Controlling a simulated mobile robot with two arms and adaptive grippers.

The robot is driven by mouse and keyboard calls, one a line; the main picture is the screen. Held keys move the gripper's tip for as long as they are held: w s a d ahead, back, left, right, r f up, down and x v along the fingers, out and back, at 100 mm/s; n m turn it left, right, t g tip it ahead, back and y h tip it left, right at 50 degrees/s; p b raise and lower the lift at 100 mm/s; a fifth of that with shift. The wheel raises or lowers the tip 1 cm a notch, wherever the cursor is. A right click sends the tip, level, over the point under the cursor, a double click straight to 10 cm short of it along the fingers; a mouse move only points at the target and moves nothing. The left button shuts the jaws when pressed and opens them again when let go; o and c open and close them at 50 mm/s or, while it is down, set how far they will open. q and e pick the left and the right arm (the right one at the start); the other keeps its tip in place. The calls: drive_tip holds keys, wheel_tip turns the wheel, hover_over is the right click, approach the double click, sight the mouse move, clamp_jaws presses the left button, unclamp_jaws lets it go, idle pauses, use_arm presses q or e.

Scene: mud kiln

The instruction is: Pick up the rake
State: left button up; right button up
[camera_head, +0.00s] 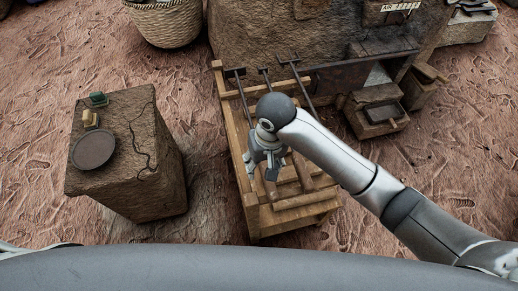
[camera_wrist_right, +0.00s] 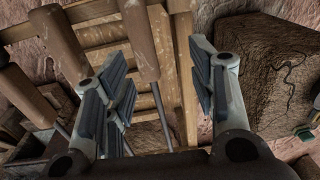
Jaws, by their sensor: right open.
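Several long tools with dark metal rods and wooden handles lie side by side on a slatted wooden rack (camera_head: 292,214). I cannot tell for sure which one is the rake; their small dark heads lie at the rack's far end. My right gripper (camera_head: 266,170) is open above the near part of the rack, over the handle ends. In the right wrist view, a wooden handle (camera_wrist_right: 139,38) lies between the open fingers (camera_wrist_right: 160,70), apparently below them and not gripped. Another handle (camera_wrist_right: 58,45) lies left of the fingers. My left gripper is not in view.
A cracked clay block (camera_head: 150,160) with a round dark plate (camera_head: 94,150) and small items stands left of the rack. A mud kiln (camera_head: 290,35) rises behind. A woven basket (camera_head: 165,22) and a wooden box (camera_head: 376,121) stand nearby. Bare earth floor lies between.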

drive_tip(key=shift+w+d+r+h, duration=0.2)
drive_tip(key=shift+w+d+h, duration=0.3)
drive_tip(key=shift+w, duration=0.1)
drive_tip(key=shift+f, duration=0.4)
wheel_tip(320, 180, down, 4)
drive_tip(key=shift+r, duration=0.1)
drive_tip(key=shift+w+f+b, duration=0.2)
drive_tip(key=shift+f, duration=1.35)
drive_tip(key=shift+w+f+b, duration=0.15)
drive_tip(key=shift+w+f, duration=0.05)
drive_tip(key=shift+f, duration=1.3)
drive_tip(key=shift+c, duration=0.3)
clamp_jaws()
drive_tip(key=shift+r, duration=0.1)
